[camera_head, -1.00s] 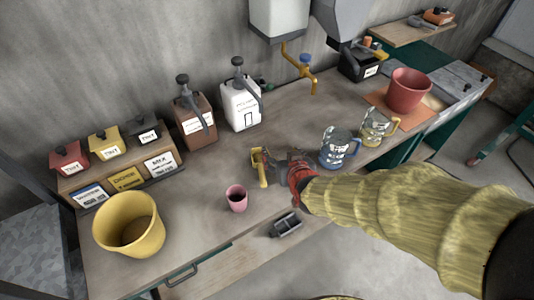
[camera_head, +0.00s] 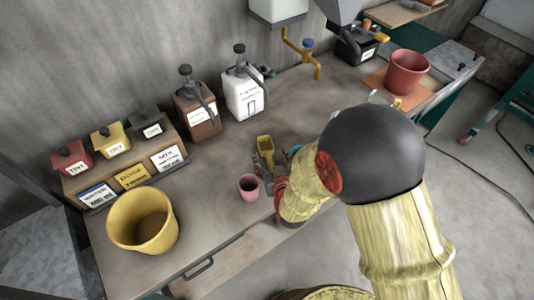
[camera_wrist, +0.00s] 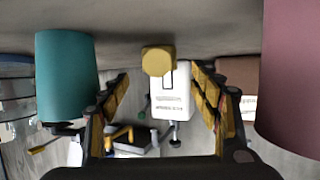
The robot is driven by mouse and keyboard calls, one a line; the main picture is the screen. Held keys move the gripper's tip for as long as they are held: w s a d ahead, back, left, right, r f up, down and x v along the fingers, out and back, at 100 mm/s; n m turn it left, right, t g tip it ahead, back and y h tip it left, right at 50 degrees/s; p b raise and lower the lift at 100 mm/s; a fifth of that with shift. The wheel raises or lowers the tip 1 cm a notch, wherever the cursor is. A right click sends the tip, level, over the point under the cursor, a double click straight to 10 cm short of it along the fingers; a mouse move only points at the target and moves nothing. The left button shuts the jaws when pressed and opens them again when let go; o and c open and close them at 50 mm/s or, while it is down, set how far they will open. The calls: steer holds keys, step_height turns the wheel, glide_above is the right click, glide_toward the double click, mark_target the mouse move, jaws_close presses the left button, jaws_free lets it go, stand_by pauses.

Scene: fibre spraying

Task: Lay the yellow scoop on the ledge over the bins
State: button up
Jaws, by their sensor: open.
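The yellow scoop (camera_head: 265,146) rests on the workbench beside the pink cup, with its handle toward me. My gripper (camera_head: 267,166) is low over the bench at the scoop's near end, partly hidden by my arm. In the wrist view my gripper (camera_wrist: 160,100) is open, its fingers spread either side of the yellow handle end (camera_wrist: 158,60); I see no finger touching it.
The pink cup (camera_head: 249,188) is close left of my gripper. A yellow bucket (camera_head: 142,222) stands front left. Brown (camera_head: 197,115) and white (camera_head: 245,95) pump bottles stand behind. A teal vessel (camera_wrist: 66,75) is close in the wrist view. A red pot (camera_head: 407,72) stands far right.

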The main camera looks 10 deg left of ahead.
mark_target(268, 151)
steer(key=shift+b+x, duration=0.45)
steer(key=shift+x, duration=2.55)
steer(key=shift+s, duration=0.1)
steer(key=shift+c, duration=0.6)
steer(key=c, duration=1.3)
steer(key=shift+r, duration=0.1)
